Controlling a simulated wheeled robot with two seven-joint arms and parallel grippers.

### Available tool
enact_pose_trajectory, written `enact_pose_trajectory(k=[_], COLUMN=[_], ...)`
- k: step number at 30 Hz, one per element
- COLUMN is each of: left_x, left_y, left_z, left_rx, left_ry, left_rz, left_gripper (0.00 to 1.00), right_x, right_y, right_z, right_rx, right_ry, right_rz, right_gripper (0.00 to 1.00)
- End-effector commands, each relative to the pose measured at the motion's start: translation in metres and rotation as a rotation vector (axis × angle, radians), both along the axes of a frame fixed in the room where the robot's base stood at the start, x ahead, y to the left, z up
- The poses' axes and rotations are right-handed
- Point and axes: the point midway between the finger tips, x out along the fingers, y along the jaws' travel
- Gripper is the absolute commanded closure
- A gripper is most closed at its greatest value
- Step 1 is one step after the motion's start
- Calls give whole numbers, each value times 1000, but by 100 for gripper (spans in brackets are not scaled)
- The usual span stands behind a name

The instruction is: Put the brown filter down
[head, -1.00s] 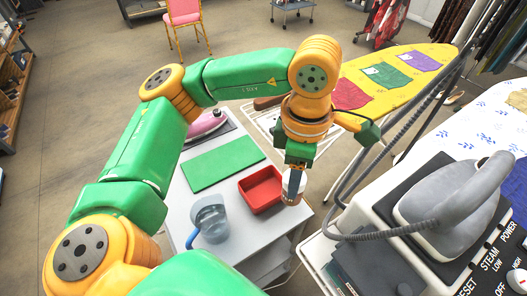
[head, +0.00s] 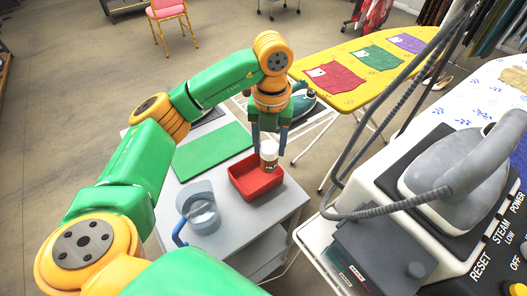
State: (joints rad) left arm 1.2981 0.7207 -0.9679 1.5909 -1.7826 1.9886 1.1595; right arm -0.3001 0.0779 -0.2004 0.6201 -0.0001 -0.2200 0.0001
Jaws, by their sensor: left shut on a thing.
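My left gripper (head: 269,138) points down, shut on the brown filter (head: 269,157), a small upright cylinder with a white body and a brown band. The filter is at the far right part of the red tray (head: 258,189), in front of its back wall in the picture. I cannot tell whether its bottom touches the tray's floor. My right gripper is not in view.
The tray stands on a grey cart (head: 240,225) with a clear jug (head: 200,212) with a blue handle and a green mat (head: 212,149). A teal iron (head: 300,101) is behind the gripper. A steam station (head: 400,215) stands at right.

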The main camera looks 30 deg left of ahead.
Motion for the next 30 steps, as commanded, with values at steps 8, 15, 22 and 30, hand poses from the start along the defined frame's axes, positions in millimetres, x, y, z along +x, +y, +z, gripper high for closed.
enact_pose_trajectory(k=[8, 15, 22, 30], left_x=[12, 14, 14, 13], left_y=[23, 21, 21, 21], left_z=[-39, -60, -64, -62], left_rx=[3, 1, 0, 0], left_ry=[3, -4, -3, -3], left_rz=[-1, -3, -3, -3], left_gripper=[100, 100, 100, 16], right_x=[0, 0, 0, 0], right_y=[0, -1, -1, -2], right_z=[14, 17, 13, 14], right_rx=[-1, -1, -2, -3], right_ry=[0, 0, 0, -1], right_rz=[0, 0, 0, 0], right_gripper=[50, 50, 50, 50])
